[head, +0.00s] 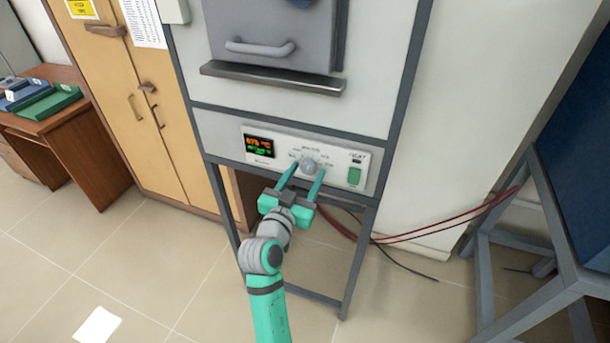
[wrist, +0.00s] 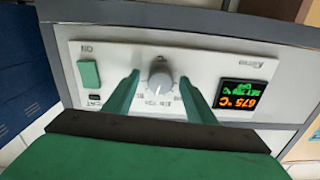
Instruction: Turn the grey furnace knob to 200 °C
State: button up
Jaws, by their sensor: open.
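The grey furnace knob (head: 309,167) sits in the middle of the white control panel (head: 270,146), below the furnace door. It also shows in the wrist view (wrist: 160,79), where the picture is upside down. My gripper (head: 302,172) is open, with one green finger on each side of the knob. In the wrist view the fingertips (wrist: 161,77) flank the knob with a gap on both sides. The display (wrist: 246,95) reads 675 °C in orange, with a smaller green line that looks like a set value and is too small to read surely. The dial's marks are too small to read.
A green switch (head: 354,176) is on the panel's right. The furnace door handle (head: 260,48) and a metal ledge (head: 272,77) are above. Red cables (head: 440,229) run right to a blue unit's grey stand. A wooden cabinet (head: 150,110) stands left. The floor in front is mostly clear.

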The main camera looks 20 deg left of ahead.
jog(key=c, duration=1)
jog(key=shift+c, duration=0.2)
jog(key=shift+n, duration=0.5)
jog(key=n, duration=0.8)
jog(key=shift+d, duration=0.1)
jog(key=n, duration=0.4)
jog(key=shift+r+n, duration=0.1)
jog(key=shift+n, duration=0.3)
jog(key=shift+r+n, duration=0.1)
jog(key=shift+n, duration=1.9)
jog(key=shift+d, duration=0.1)
